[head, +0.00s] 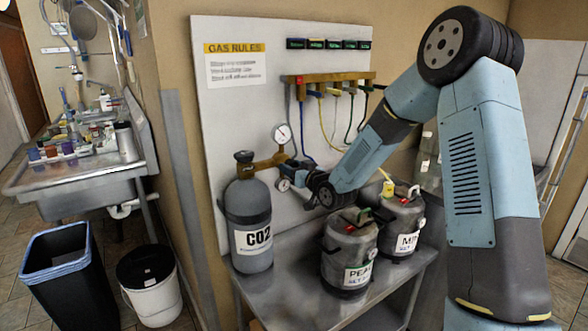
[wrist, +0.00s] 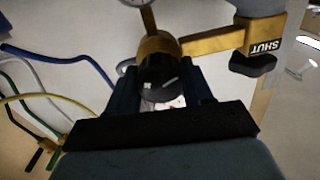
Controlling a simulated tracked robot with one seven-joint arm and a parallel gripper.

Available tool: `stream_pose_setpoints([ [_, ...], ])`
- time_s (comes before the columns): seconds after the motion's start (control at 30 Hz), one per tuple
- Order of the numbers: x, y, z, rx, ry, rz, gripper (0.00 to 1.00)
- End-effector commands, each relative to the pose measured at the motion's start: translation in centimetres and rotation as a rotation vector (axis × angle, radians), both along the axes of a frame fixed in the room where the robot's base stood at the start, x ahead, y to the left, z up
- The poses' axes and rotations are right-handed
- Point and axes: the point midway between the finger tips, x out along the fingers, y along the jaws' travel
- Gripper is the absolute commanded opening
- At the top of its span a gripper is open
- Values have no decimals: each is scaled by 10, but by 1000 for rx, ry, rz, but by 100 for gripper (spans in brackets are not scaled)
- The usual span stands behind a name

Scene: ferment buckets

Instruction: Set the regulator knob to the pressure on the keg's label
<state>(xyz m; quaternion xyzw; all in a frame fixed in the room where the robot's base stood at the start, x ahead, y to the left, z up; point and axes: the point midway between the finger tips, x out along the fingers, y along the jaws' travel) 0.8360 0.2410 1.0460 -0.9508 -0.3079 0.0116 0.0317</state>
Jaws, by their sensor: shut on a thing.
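The brass regulator (head: 266,163) sits on the CO2 cylinder (head: 248,209), and its body also shows in the wrist view (wrist: 157,45). My gripper (wrist: 160,82) is shut on the black regulator knob (wrist: 158,78), one finger on each side. The knob bears a pale slanted mark. In the head view my gripper (head: 303,176) hides the knob. A round gauge (head: 282,134) stands above the regulator and a smaller one (head: 283,184) hangs below; neither reading is legible. Two grey kegs (head: 336,246) (head: 388,221) carry labels beginning "PEA" and "MI"; their SET numbers are unreadable.
A "GAS RULES" sheet (head: 235,66) hangs on the white panel, beside a brass manifold (head: 330,79) with coloured hoses. The cylinder and kegs stand on a steel bench (head: 290,290). The wrist view shows a "SHUT" tag (wrist: 264,46) near the black cylinder valve handle (wrist: 252,66).

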Motion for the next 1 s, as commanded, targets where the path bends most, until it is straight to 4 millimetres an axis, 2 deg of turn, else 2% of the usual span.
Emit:
stream_pose_setpoints([
  [0.2,2,-3,0,-3,-1,-6,20],
  [0.23,2,-3,0,-3,-1,-6,52],
  [0.47,1,-2,0,-3,-2,-4,74],
  [0.77,-1,-2,0,-3,-2,-3,76],
  [1.0,-23,-19,0,-5,-2,-3,76],
])
